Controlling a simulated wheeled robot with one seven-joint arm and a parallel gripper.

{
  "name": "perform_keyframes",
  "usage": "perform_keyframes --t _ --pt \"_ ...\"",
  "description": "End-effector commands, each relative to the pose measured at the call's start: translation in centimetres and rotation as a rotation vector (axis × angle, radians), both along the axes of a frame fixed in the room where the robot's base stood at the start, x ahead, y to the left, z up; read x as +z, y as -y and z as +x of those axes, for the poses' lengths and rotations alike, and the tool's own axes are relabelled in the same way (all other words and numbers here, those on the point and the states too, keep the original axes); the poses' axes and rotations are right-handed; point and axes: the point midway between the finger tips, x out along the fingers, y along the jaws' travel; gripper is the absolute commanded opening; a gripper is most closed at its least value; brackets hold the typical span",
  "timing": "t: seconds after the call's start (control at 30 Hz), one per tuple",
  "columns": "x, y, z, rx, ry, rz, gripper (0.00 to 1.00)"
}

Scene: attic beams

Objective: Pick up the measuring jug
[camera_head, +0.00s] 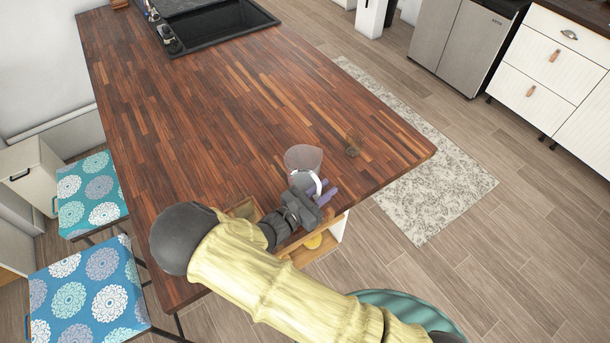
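The measuring jug (303,157) is a clear, see-through vessel with a pale handle. It stands on the wooden countertop near the front right part. My gripper (321,191) has purple fingers and is right at the jug's near side, by the handle. The fingers overlap the handle in this view, and I cannot tell whether they touch it or close on it. My dark wrist and yellow-sleeved arm reach in from the lower right and hide part of the counter's near edge.
A black sink (225,28) is at the far end. Patterned chairs (92,196) stand left. The counter's middle is clear.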

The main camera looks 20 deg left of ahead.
Motion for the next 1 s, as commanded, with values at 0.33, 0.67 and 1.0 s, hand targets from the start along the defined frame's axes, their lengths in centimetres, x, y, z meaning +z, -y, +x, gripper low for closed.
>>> perform_keyframes --t 0.33,0.67,1.0 --pt "0.1 0.0 0.0 0.000 0.001 0.000 0.00" --pt "0.2 0.0 0.0 0.000 0.001 0.000 0.00" --pt "1.4 0.0 0.0 0.000 0.002 0.001 0.00"
